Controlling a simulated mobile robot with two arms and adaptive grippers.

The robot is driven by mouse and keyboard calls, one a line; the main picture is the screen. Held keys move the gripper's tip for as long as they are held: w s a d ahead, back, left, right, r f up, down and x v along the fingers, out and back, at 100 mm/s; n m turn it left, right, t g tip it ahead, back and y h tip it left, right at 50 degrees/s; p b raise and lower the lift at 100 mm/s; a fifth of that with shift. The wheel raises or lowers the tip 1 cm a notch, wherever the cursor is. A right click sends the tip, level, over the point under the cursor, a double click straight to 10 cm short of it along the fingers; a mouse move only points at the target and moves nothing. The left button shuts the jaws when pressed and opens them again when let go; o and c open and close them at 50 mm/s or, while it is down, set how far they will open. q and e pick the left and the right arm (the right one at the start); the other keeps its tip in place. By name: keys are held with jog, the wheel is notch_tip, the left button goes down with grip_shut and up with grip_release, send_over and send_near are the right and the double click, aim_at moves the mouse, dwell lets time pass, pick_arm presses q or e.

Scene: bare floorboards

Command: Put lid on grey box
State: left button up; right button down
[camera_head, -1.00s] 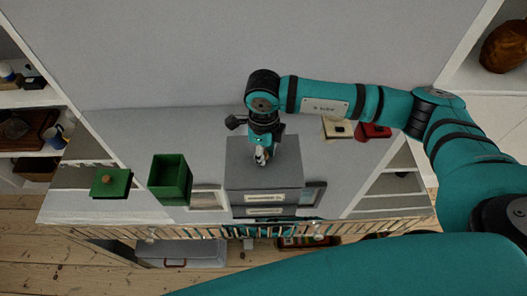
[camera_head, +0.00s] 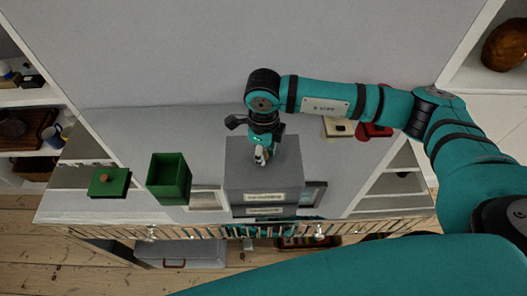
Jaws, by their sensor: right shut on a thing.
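My right gripper (camera_head: 261,157) points down at the middle of the flat grey top of the grey box (camera_head: 265,212). It is shut on the small grip of the grey lid (camera_head: 240,175); the fingers hide the grip. The lid lies over the box or very close above it; from this angle I cannot tell whether it is fully seated. The labelled front of the box faces the near edge of the white top. My left gripper is not in view.
An open green box (camera_head: 169,180) stands left of the grey box, with a green lid (camera_head: 109,182) farther left. A cream piece (camera_head: 338,128) and a red piece (camera_head: 374,131) lie behind, under my right arm. A small frame (camera_head: 313,195) stands close right of the grey box.

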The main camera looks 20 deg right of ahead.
jog(key=c, duration=1.1)
grip_release()
jog(key=shift+o, duration=0.4)
jog(key=o, duration=0.4)
jog(key=shift+r, duration=0.1)
jog(key=shift+r+p, duration=1.6)
jog(key=shift+r, duration=1.85)
jog(key=shift+s+f, duration=0.1)
